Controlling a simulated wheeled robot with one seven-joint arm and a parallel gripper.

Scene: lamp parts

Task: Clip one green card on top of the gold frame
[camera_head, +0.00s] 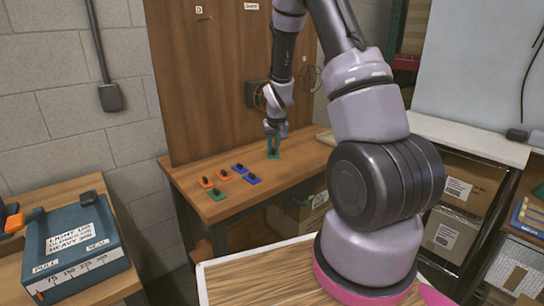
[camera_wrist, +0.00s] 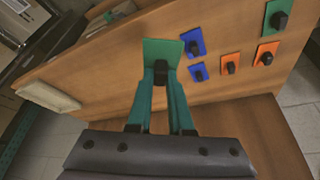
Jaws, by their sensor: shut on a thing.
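My gripper (camera_head: 275,136) is over the right part of the wooden workbench, pointing down. It is shut on the black knob of a green card (camera_head: 273,154). In the wrist view the held green card (camera_wrist: 163,47) is just beyond my fingertips (camera_wrist: 160,72). I cannot tell whether it touches the bench top. A second green card (camera_head: 217,194) lies near the bench's front left; the wrist view shows it at the top right (camera_wrist: 273,22). I cannot clearly make out a gold frame; a thin gold-coloured curve is partly hidden behind my arm.
Two orange cards (camera_head: 205,182) (camera_head: 222,174) and two blue cards (camera_head: 239,168) (camera_head: 252,179) lie left of my gripper on the bench (camera_head: 190,172). A tall wooden board (camera_head: 205,90) stands behind. A blue labelled box (camera_head: 75,245) is at the lower left.

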